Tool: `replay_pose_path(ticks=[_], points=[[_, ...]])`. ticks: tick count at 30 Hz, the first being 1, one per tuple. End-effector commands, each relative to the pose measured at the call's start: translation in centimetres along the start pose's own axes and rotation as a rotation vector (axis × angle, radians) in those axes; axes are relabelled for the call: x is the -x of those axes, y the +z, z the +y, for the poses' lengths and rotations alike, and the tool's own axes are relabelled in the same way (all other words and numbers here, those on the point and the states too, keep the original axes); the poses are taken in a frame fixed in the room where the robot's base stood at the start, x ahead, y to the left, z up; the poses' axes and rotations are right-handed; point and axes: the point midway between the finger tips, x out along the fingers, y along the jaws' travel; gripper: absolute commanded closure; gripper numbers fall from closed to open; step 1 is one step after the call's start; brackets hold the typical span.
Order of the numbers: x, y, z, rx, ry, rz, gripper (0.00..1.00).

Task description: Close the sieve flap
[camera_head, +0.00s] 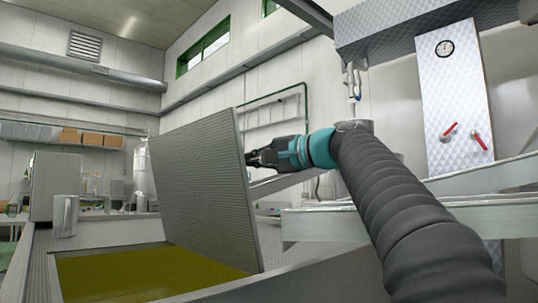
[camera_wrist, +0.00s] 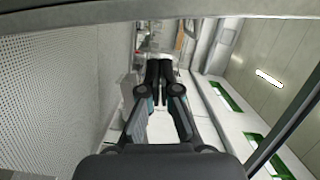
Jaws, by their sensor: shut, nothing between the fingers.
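The sieve flap (camera_head: 207,190) is a large grey perforated panel in the head view. It stands raised and tilted over the right part of a metal vat (camera_head: 40,280) that holds yellow-green oil (camera_head: 130,272). In the wrist view the flap's perforated face (camera_wrist: 55,85) fills the left side. My gripper (camera_head: 252,158) is shut and empty, with its fingertips close to the flap's right edge. Whether they touch it I cannot tell. In the wrist view the shut fingers (camera_wrist: 158,68) point away from me, beside the flap.
A metal trough (camera_head: 400,215) lies right of the vat, under and beside my arm. A metal panel with a gauge and red levers (camera_head: 463,135) stands at the right. Shelves with cardboard boxes (camera_head: 90,139) are at the far left. Air above the vat's left part is clear.

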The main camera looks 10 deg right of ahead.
Motion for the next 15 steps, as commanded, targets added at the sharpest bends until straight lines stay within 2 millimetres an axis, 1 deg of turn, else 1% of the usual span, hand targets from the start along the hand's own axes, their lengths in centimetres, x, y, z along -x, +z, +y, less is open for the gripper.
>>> replay_pose_path(ticks=[1, 3, 6, 9, 15], points=[[-0.2, 1.0, 0.0, 0.003, -0.001, -0.002, 1.0], [-0.4, 2.0, 0.1, 0.002, -0.001, -0.003, 1.0], [-0.7, 3.0, 0.1, 0.0, 0.0, -0.002, 1.0], [-0.8, 3.6, 0.0, 0.001, 0.0, 0.0, 1.0], [-0.9, 3.9, 0.0, 0.0, 0.001, 0.001, 1.0]])
